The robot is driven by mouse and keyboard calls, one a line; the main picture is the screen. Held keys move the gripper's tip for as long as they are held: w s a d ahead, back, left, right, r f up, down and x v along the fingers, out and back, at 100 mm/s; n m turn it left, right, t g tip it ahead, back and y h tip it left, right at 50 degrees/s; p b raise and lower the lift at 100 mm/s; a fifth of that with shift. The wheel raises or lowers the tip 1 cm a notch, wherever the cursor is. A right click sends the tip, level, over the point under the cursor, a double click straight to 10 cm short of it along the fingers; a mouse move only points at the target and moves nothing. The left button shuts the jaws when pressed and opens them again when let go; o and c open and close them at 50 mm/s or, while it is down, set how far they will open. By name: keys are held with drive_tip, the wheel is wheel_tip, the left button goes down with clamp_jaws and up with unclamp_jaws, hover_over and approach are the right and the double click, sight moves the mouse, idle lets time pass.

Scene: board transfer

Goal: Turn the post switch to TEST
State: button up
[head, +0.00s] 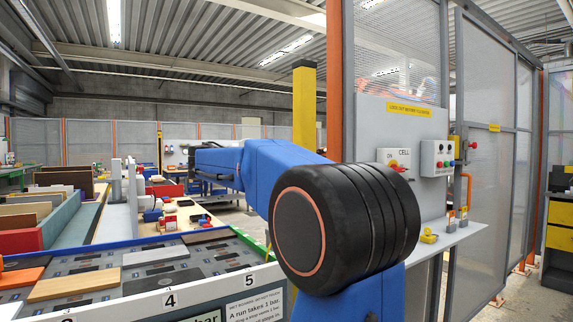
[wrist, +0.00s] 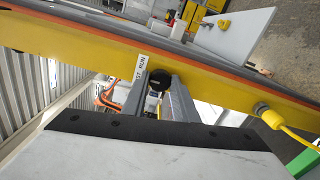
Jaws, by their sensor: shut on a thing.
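The post switch is a round black knob (wrist: 160,78) on the yellow post (wrist: 215,82), in the middle of the wrist view. In the head view the yellow post (head: 304,105) rises behind my blue arm; the knob and fingers are hidden there.
A yellow plug with a cable (wrist: 271,117) sits on the post to the right. In the head view, a grey panel marked CELL (head: 405,135) stands right of my arm above a shelf (head: 452,236). A numbered board rack (head: 205,290) fills the lower left.

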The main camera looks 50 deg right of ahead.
drive_tip(key=o, duration=1.1)
drive_tip(key=shift+c, duration=0.2)
drive_tip(key=v, duration=1.7)
drive_tip(key=shift+w+a, duration=0.2)
drive_tip(key=s+f+n+t+y, duration=0.1)
drive_tip(key=s+f+t+y, duration=0.1)
drive_tip(key=s+f, duration=0.35)
drive_tip(key=s+a+f+n+t+y, duration=0.1)
drive_tip(key=s+f+y, duration=0.15)
drive_tip(key=f, duration=0.55)
drive_tip(key=s+f+n+t+y, duration=0.1)
drive_tip(key=s+f+t+y, duration=0.2)
drive_tip(key=f, duration=0.4)
drive_tip(key=s+a+f+t+y, duration=0.1)
drive_tip(key=s+a+f+y, duration=0.2)
drive_tip(key=a+f, duration=0.3)
drive_tip(key=s+a+f+m+t+y, duration=0.1)
drive_tip(key=s+a+f+y, duration=0.2)
drive_tip(key=f, duration=0.7)
drive_tip(key=s+a+f+m+y, duration=0.1)
drive_tip(key=s+a+f+y, duration=0.2)
drive_tip(key=s+a+f, duration=0.5)
drive_tip(key=shift+s+a+t+y, duration=0.25)
drive_tip(key=shift+a+t+y, duration=0.1)
drive_tip(key=shift+t, duration=0.05)
